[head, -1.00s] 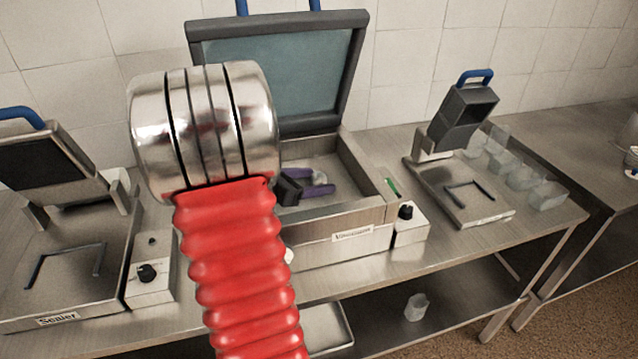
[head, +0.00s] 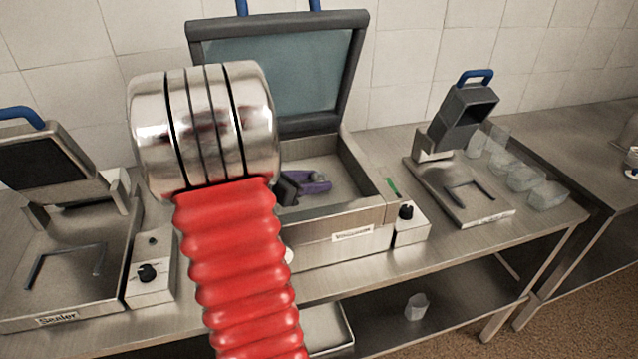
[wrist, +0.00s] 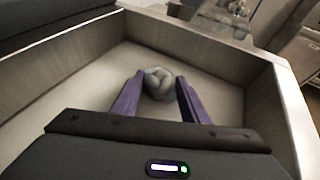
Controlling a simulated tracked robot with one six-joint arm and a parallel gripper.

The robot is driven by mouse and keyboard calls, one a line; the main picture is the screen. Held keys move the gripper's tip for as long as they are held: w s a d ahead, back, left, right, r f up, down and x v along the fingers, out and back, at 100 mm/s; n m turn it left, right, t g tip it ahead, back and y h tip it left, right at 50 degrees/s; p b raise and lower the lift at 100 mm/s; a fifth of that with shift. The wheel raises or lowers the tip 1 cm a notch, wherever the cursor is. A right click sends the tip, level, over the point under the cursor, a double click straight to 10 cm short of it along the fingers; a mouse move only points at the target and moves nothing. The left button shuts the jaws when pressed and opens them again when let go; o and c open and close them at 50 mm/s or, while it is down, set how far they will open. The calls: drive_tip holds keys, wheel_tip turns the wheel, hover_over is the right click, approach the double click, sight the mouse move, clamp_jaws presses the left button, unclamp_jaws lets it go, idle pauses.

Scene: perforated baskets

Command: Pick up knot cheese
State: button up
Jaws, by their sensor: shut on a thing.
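In the head view, my gripper (head: 322,182) shows just right of my red arm sleeve, inside the chamber (head: 352,165). Only a small pale part of the cheese (head: 318,175) shows there. Whether it touches the chamber floor I cannot tell.
The chamber's raised lid (head: 280,75) stands behind. Its walls surround my gripper. A sealer (head: 65,225) is on the left. Another machine (head: 460,190) and several clear containers (head: 522,178) are on the right. A small cup (head: 416,306) stands on the lower shelf.

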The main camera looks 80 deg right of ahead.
sight(314, 179)
drive_tip(key=shift+c, duration=0.9)
drive_tip(key=shift+r, duration=0.15)
wheel_tip(314, 179, up, 10)
drive_tip(key=shift+f, duration=0.1)
drive_tip(key=shift+s, duration=0.1)
